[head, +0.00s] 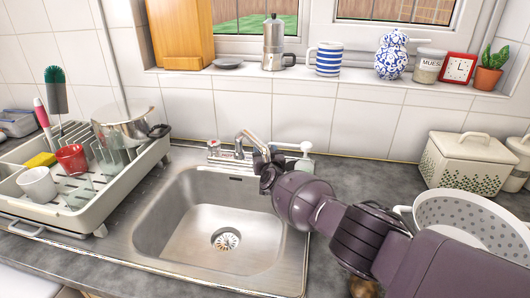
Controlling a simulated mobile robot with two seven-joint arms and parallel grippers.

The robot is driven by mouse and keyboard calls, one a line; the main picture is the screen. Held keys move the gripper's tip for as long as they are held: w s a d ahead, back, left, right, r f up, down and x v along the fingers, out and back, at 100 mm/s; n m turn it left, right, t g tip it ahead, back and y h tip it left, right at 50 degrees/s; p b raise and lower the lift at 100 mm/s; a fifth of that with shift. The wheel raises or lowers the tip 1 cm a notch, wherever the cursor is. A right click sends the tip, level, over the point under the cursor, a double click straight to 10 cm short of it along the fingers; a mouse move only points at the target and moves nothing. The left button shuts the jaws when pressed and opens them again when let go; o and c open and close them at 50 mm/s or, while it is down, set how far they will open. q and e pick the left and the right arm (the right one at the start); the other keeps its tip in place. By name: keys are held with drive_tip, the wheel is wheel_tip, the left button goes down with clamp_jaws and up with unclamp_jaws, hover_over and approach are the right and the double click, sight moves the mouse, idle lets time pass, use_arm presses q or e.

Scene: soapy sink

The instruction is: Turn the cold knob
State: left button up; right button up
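The metal tap (252,145) stands behind the sink, and its spout leans toward the basin. A small knob (213,147) shows at the left end of the tap. The tap's right end is mostly hidden behind my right gripper, so I cannot make out a knob there. My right gripper (264,168) is at the right side of the tap, with its dark fingers close to the tap body. I cannot tell whether it touches it or whether the fingers are open or shut. My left gripper is not in view.
The sink (190,232) is empty, with a drain at its bottom. A white soap dispenser (304,161) stands just right of the tap. A dish rack (105,195) with cups and a pot is on the left. A colander (475,215) is on the right.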

idle(0.3)
drive_tip(key=o, duration=0.9)
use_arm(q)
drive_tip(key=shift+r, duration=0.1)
use_arm(e)
drive_tip(key=shift+s, duration=0.15)
use_arm(q)
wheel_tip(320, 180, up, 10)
drive_tip(key=p, duration=1)
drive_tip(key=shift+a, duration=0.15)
use_arm(e)
drive_tip(key=shift+s+d, duration=0.35)
drive_tip(key=shift+s, duration=1.4)
drive_tip(key=shift+s+d, duration=0.35)
drive_tip(key=shift+s, duration=1.35)
drive_tip(key=shift+s+d, duration=0.35)
drive_tip(key=shift+s, duration=1.4)
